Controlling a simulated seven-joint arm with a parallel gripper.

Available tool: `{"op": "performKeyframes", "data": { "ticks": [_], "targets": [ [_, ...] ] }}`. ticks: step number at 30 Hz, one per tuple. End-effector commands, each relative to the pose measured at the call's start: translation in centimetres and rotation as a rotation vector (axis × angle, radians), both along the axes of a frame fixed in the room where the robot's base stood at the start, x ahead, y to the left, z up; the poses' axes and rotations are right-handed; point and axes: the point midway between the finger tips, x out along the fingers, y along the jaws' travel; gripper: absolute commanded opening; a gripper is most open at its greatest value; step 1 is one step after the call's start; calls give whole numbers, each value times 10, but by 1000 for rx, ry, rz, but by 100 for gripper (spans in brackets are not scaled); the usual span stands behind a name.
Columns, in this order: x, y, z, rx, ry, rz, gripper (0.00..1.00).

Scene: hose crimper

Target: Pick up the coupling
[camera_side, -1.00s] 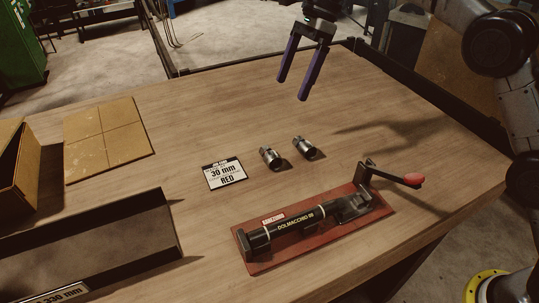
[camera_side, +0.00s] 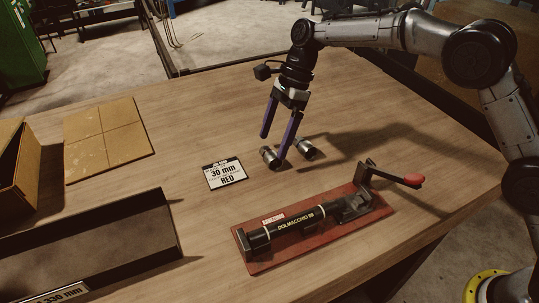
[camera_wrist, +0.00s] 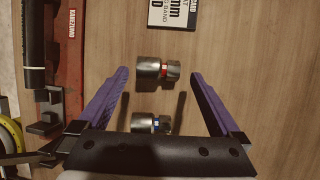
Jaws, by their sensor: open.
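Two short metallic couplings lie on the wooden table. The left one (camera_side: 268,158) is nearer the label card; in the wrist view the coupling closest to the card (camera_wrist: 147,68) has a red band. The other coupling (camera_side: 307,150) shows a blue band in the wrist view (camera_wrist: 140,124), partly hidden by my gripper's body. My gripper (camera_side: 273,146) has two purple fingers pointing down, open and empty, just over the left coupling. In the wrist view the red-banded coupling appears between the fingertips; I cannot tell the exact height.
A card reading "30 mm RED" (camera_side: 226,174) lies left of the couplings. A red-based crimper (camera_side: 262,262) with a red-knobbed lever stands in front. A dark long box (camera_side: 90,240), an open cardboard box (camera_side: 12,170) and a flat cardboard sheet (camera_side: 105,137) are at left.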

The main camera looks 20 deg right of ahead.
Motion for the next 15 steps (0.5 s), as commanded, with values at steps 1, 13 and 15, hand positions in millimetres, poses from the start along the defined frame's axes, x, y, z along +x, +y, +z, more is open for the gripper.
{"op": "performKeyframes", "data": {
  "ticks": [1,13,15],
  "targets": [
    [-2,3,-8,-1,3,1,100],
    [-3,10,-24,0,0,1,100],
    [-3,10,-24,0,0,0,93]
  ]
}}
